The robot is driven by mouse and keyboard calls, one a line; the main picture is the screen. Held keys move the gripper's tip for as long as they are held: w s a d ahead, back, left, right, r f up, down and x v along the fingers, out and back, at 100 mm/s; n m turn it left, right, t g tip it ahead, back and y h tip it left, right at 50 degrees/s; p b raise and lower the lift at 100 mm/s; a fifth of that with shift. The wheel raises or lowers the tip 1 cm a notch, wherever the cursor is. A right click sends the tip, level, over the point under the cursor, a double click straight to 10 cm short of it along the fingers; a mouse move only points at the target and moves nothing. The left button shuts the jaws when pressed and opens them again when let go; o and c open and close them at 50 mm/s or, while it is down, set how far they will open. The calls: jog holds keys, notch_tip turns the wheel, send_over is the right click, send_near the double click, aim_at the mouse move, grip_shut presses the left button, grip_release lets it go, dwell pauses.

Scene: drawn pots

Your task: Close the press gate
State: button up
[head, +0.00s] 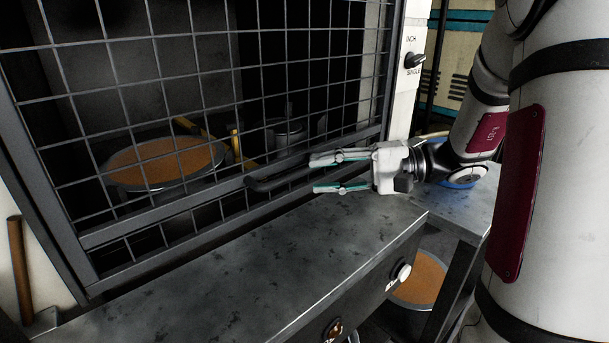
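The press gate (236,71) is a dark wire-mesh panel filling the left and middle of the head view. A dark bar handle (275,178) sits low on its front. My gripper (314,174) comes in from the right, with its fingers pointing left, at the handle's right end. The two fingers are apart, one above the other, so it is open. The upper finger overlaps the handle's end in the picture. I cannot tell whether they touch. Nothing shows held between the fingers.
Behind the mesh stand a pan of orange material (165,162) and a grey pot (287,132). A selector switch (414,60) is on the right post. Another orange-filled container (420,280) stands below.

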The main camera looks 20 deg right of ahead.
jog(key=f+v, duration=0.1)
jog(key=v, duration=0.5)
jog(key=shift+s+d+r, duration=0.25)
jog(key=shift+d+r, duration=0.15)
jog(key=shift+r, duration=0.15)
jog(key=s+a+n+g+h, duration=0.45)
jog(key=s+a+g, duration=0.35)
jog(key=s+a, duration=0.6)
jog(key=s+d+f+n+t+h, duration=0.1)
jog(key=s+f+h, duration=0.1)
jog(key=s+h, duration=0.35)
jog(key=s+d+f+n+h, duration=0.2)
jog(key=s+f+h, duration=0.1)
jog(key=s+h, duration=0.25)
notch_tip(320, 180, up, 23)
jog(key=t+p, duration=0.4)
jog(key=p, duration=1.7)
jog(key=shift+r+y+p, duration=0.25)
jog(key=shift+y+p, duration=0.05)
jog(key=shift+y, duration=0.05)
